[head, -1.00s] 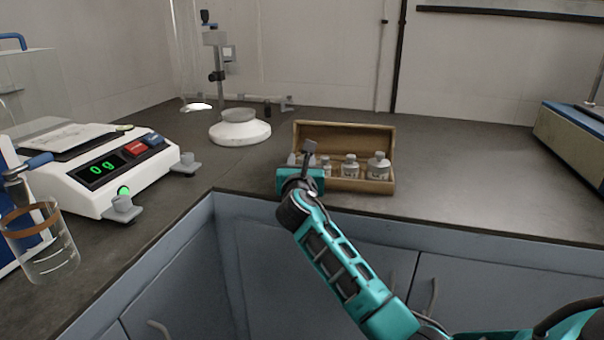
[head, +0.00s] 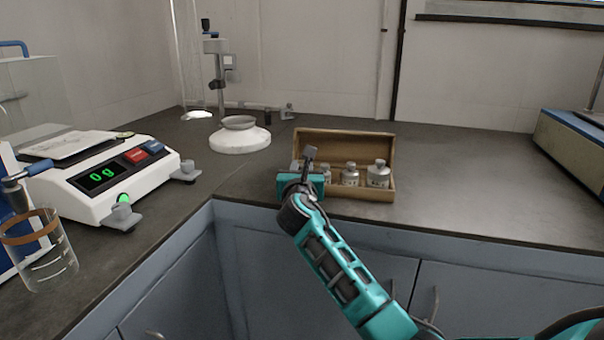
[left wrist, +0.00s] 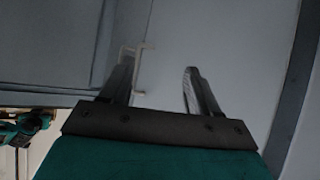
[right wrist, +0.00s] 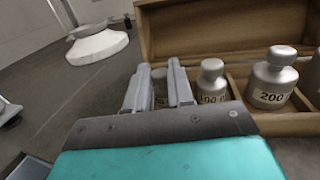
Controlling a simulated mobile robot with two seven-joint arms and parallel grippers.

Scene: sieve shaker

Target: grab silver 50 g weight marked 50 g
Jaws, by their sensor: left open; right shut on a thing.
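My right gripper (head: 309,158) is at the left end of an open wooden box (head: 343,140) of silver weights. In the right wrist view its fingers (right wrist: 158,78) are shut on a small silver weight (right wrist: 160,88), mostly hidden between them; its marking cannot be read. It is in the leftmost part of the box, beside a weight marked 100 (right wrist: 211,82). A bigger weight marked 200 (right wrist: 272,80) stands further right. My left gripper (left wrist: 158,82) is open and empty in the left wrist view, in front of a grey cabinet front.
A balance (head: 110,180) reading 0 g stands on the left counter, with a glass beaker (head: 45,255) in front. A white round base with a dish (head: 240,137) stands behind the box's left side. The counter right of the box (head: 460,185) is clear.

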